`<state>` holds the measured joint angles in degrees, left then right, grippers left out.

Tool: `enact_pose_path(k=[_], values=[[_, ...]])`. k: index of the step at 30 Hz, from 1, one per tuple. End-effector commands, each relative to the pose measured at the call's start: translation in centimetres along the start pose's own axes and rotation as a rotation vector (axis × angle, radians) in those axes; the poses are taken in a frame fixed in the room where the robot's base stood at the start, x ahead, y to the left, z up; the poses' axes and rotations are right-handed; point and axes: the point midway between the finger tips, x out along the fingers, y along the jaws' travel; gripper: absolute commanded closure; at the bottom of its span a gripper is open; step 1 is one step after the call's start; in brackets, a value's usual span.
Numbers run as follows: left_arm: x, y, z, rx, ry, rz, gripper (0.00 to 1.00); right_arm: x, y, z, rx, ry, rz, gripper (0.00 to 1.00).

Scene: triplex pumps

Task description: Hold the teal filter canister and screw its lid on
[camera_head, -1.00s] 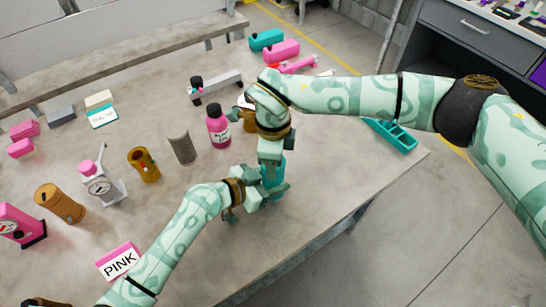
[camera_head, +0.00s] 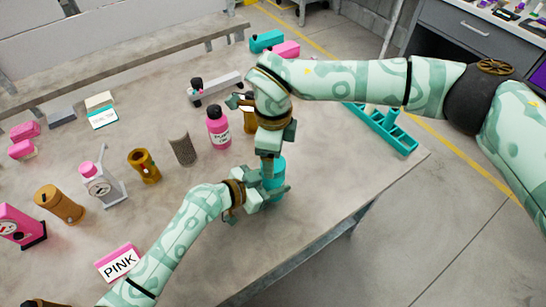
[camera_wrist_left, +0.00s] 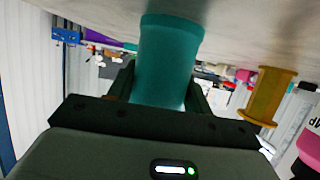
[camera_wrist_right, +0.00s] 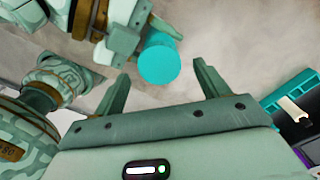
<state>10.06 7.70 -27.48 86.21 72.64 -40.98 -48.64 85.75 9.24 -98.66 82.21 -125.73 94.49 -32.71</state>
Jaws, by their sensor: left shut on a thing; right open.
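The teal filter canister (camera_head: 273,178) stands upright near the table's front edge. My left gripper (camera_head: 264,190) is shut on its side. In the left wrist view the canister (camera_wrist_left: 168,62) sits between both fingers. My right gripper (camera_head: 268,155) is above the canister's top, its fingers pointing down. In the right wrist view my right gripper (camera_wrist_right: 160,88) is open and empty, and the canister's round, smooth, lighter teal top (camera_wrist_right: 160,62) lies just beyond its fingertips. I cannot tell from these views whether that top is a separate lid or how tightly it sits.
A pink bottle (camera_head: 218,128), a grey mesh cylinder (camera_head: 183,149) and a bronze housing (camera_head: 144,166) stand to the left. A teal compartment tray (camera_head: 385,130) lies right, near the table edge. A PINK sign (camera_head: 118,263) lies near my left forearm. Bare tabletop lies in front of the canister.

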Motion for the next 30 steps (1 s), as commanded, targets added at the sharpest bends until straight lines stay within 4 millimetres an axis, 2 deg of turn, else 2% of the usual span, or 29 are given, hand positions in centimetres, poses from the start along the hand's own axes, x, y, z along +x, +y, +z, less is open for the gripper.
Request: enact_pose_path(k=[4, 11, 12, 14, 17, 18, 23, 27, 30], values=[[0.0, 0.0, 0.0, 0.0, 0.0, 0.0, 1.0, -1.2, 0.0, 0.0, 0.0, 0.0, 0.0, 0.26], [0.0, 0.0, 0.0, 0.0, 0.0, 0.0, 1.0, -1.3, 0.0, 0.0, 0.0, 0.001, 0.001, 0.26], [0.0, 0.0, 0.0, 0.0, 0.0, 0.0, 1.0, -1.3, 0.0, 0.0, 0.0, 0.0, 0.001, 0.3], [0.0, 0.0, 0.0, 0.0, 0.0, 0.0, 1.0, -1.4, -0.1, 0.0, 0.0, 0.0, -0.002, 0.3], [0.0, 0.0, 0.0, 0.0, 0.0, -0.001, 1.0, -2.6, -0.9, 0.1, -0.003, 0.0, -0.034, 0.3], [0.0, 0.0, 0.0, 0.0, 0.0, -0.001, 1.0, -3.6, -1.4, 0.0, -0.021, 0.007, -0.055, 0.3], [0.0, 0.0, 0.0, 0.0, 0.0, -0.001, 1.0, -5.0, -1.2, -0.2, -0.421, 0.026, -0.05, 0.3], [0.0, 0.0, 0.0, 0.0, 0.0, -0.001, 1.0, -5.0, -0.6, -0.2, -0.778, 0.024, -0.022, 0.3], [0.0, 0.0, 0.0, 0.0, 0.0, -0.001, 1.0, -4.8, -0.2, -0.2, -0.976, 0.012, -0.002, 0.3]])
